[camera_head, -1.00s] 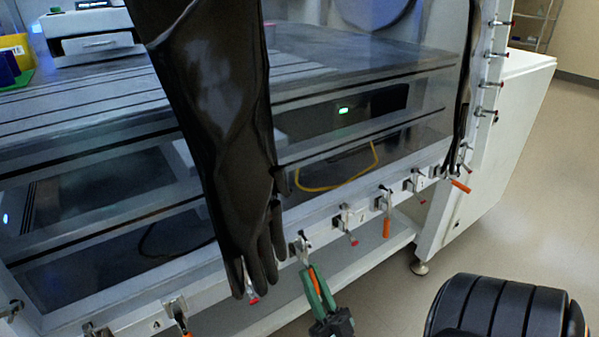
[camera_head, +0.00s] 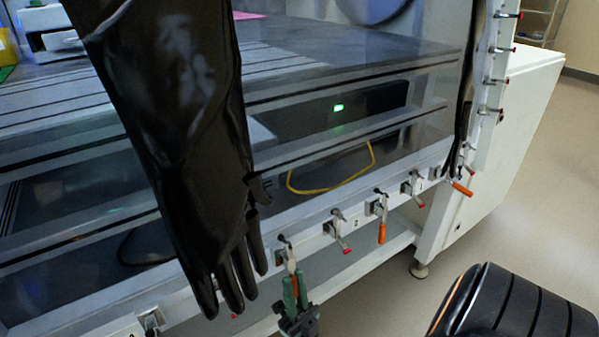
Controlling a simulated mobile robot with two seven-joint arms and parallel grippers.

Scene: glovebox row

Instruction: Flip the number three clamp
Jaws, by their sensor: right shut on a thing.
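A row of toggle clamps runs along the lower front rail of the glovebox. The held clamp (camera_head: 286,247), with an orange handle, is left of the plate marked 2, which fits number three; its own number cannot be read. Its handle hangs downward. My right gripper (camera_head: 293,288), with green fingers, is shut on this handle from below and partly hides it. My left gripper is not in view.
A long black glove (camera_head: 185,130) hangs just left of the held clamp, its fingertips close to my gripper. Other clamps with orange (camera_head: 381,231) or red-tipped (camera_head: 343,245) handles sit to the right. Open floor (camera_head: 510,210) lies at the right.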

